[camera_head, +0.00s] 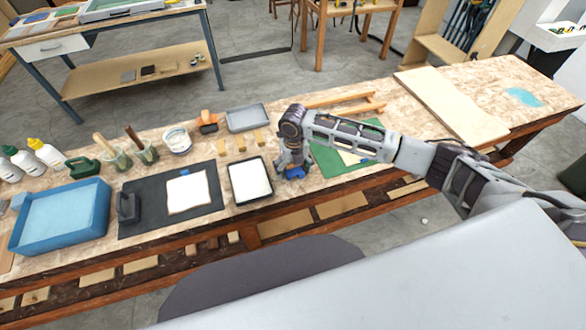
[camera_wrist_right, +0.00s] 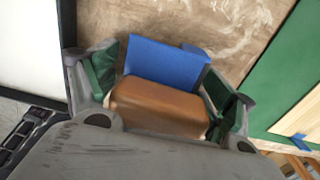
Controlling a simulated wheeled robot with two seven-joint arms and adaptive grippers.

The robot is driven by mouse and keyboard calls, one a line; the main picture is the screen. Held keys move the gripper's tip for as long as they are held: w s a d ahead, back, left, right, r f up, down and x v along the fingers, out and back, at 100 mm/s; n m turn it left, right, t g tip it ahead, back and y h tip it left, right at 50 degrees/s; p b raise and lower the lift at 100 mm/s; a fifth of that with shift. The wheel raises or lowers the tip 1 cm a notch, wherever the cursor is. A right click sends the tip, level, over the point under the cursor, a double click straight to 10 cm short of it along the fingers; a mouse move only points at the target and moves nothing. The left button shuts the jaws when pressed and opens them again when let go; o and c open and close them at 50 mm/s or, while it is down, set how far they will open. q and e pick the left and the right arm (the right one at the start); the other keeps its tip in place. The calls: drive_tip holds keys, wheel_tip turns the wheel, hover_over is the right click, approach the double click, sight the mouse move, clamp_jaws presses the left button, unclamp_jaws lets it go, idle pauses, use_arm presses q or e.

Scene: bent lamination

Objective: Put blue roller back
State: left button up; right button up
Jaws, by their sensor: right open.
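The blue roller (camera_head: 295,173) is at the bench's front part, below my right gripper (camera_head: 293,160). In the right wrist view the roller shows a blue block (camera_wrist_right: 165,62) and a brown handle (camera_wrist_right: 160,106). The handle lies between the two open fingers of my right gripper (camera_wrist_right: 160,95), one at each side. The fingers look spread around it; I cannot tell whether either one touches it. The roller appears to rest on the tabletop. My left gripper is in neither view.
A black tray with a white inside (camera_head: 233,196) stands left of the gripper, and a green mat (camera_head: 325,160) lies right. Behind are a grey tray (camera_head: 246,118) and an orange-handled tool (camera_head: 208,118). Farther left are a dark mat (camera_head: 150,190) and a blue tub (camera_head: 95,222).

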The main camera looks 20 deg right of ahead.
drive_tip(key=shift+r, duration=0.15)
wheel_tip(320, 180, up, 13)
drive_tip(key=shift+w+d+r, duration=0.1)
drive_tip(key=shift+d, duration=0.05)
idle(0.5)
idle(0.5)
